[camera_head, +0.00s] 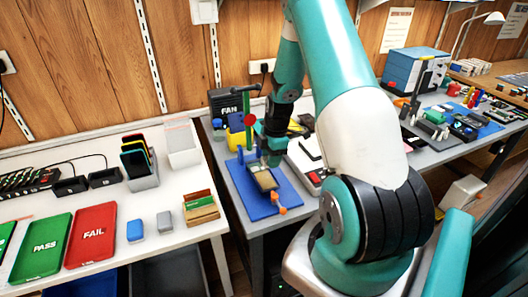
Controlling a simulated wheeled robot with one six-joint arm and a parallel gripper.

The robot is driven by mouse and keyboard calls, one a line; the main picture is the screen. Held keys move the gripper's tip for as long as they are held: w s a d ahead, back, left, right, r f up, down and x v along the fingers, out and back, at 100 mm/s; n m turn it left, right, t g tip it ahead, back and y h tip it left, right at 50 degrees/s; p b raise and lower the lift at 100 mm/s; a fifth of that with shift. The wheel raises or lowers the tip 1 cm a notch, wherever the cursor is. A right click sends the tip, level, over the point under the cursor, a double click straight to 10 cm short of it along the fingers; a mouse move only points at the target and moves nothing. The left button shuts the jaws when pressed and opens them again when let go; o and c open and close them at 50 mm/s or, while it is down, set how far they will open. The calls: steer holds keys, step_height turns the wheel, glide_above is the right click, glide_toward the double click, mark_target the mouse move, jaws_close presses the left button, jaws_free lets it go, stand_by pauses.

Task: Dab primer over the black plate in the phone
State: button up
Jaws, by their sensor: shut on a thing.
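My gripper (273,158) is small in the head camera view, pointing down over the blue mat (238,176) on the grey bench. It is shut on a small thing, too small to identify. Just below it, a tan and dark phone-sized piece (265,181), apparently the phone in its holder, lies on the mat. The gripper is at the phone's far end; I cannot tell whether what it holds touches the phone. The black plate cannot be made out at this size.
An orange piece (281,209) sits at the mat's near edge. A green post with a red disc (250,120) stands behind. A black FAN box (228,103) is at the back. The white table at left holds green PASS (42,246) and red FAIL (91,235) trays.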

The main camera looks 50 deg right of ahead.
steer(key=shift+r+p, duration=0.75)
steer(key=shift+r, duration=0.65)
steer(key=shift+a, duration=0.1)
